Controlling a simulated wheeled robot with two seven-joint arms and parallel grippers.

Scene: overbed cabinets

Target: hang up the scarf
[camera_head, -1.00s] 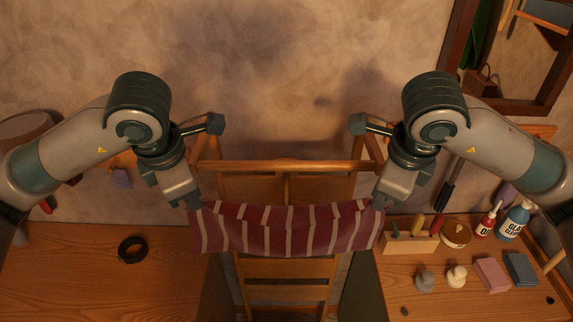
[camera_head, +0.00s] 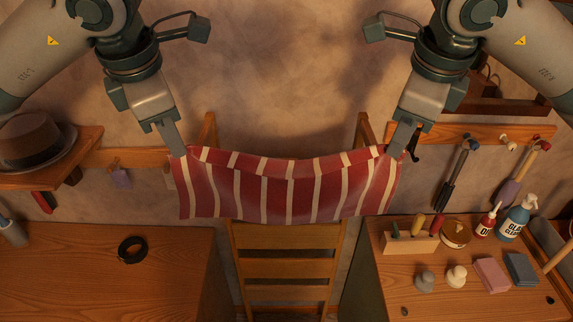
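The scarf (camera_head: 290,190) is red with pale stripes. It hangs stretched between my two grippers, its top edge sagging a little in the middle. My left gripper (camera_head: 178,150) is shut on its upper left corner, and my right gripper (camera_head: 397,150) is shut on its upper right corner. Behind and below the scarf stands a wooden ladder-like rack (camera_head: 285,268) with several rungs. Its two upper posts show beside and above the scarf. The scarf hides the rack's upper part, including any top bar.
Wooden benches stand at left (camera_head: 110,285) and right (camera_head: 440,295). The left one holds a black ring (camera_head: 132,250); the right one holds bottles, sponges and a tool block (camera_head: 410,243). A hat (camera_head: 35,142) sits on a left shelf. Tools hang from a peg rail (camera_head: 485,133) at right.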

